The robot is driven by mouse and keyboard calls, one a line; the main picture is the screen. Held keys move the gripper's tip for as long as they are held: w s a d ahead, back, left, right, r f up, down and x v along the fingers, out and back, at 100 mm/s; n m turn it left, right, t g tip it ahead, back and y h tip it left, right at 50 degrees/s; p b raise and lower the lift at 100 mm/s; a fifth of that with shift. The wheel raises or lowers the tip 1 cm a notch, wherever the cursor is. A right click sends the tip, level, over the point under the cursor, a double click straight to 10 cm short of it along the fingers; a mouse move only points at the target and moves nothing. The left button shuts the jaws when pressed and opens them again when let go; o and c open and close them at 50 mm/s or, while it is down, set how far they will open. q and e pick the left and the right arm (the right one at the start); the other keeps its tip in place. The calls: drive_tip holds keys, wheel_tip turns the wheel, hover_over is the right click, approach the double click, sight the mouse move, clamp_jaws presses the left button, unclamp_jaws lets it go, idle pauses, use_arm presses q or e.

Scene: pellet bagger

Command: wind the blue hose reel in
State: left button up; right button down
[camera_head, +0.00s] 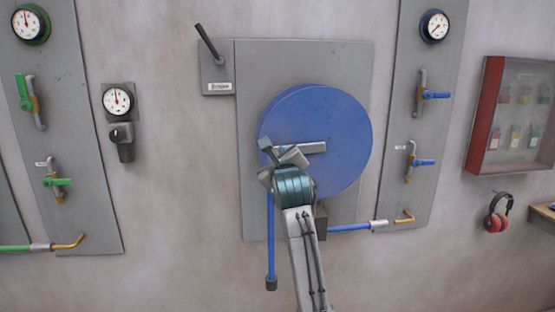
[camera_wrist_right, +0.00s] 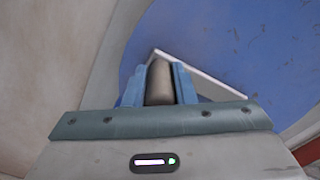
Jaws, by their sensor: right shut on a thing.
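The blue hose reel (camera_head: 335,120) is a large disc on a grey wall plate (camera_head: 250,75). Its pale crank arm (camera_head: 312,147) points left from near the disc's middle, and the crank handle (camera_head: 265,145) stands at its left end. My right gripper (camera_head: 278,157) is shut on this handle. In the right wrist view the two blue fingers (camera_wrist_right: 159,84) clasp the grey-brown handle (camera_wrist_right: 160,80), with the crank arm (camera_wrist_right: 205,72) behind. A blue hose (camera_head: 271,235) hangs below the reel with a dark end. My left gripper is not in view.
A dark lever (camera_head: 207,43) sticks out at the upper left of the reel plate. Panels with valves and gauges stand at left (camera_head: 65,120) and right (camera_head: 395,110). A red-framed cabinet (camera_head: 485,115) and red earmuffs (camera_head: 497,215) hang at far right.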

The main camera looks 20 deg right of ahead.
drive_tip(key=c, duration=1.2)
unclamp_jaws()
drive_tip(key=shift+s+f, duration=0.1)
drive_tip(key=shift+s, duration=0.3)
drive_tip(key=b+v, duration=0.3)
drive_tip(key=v, duration=0.7)
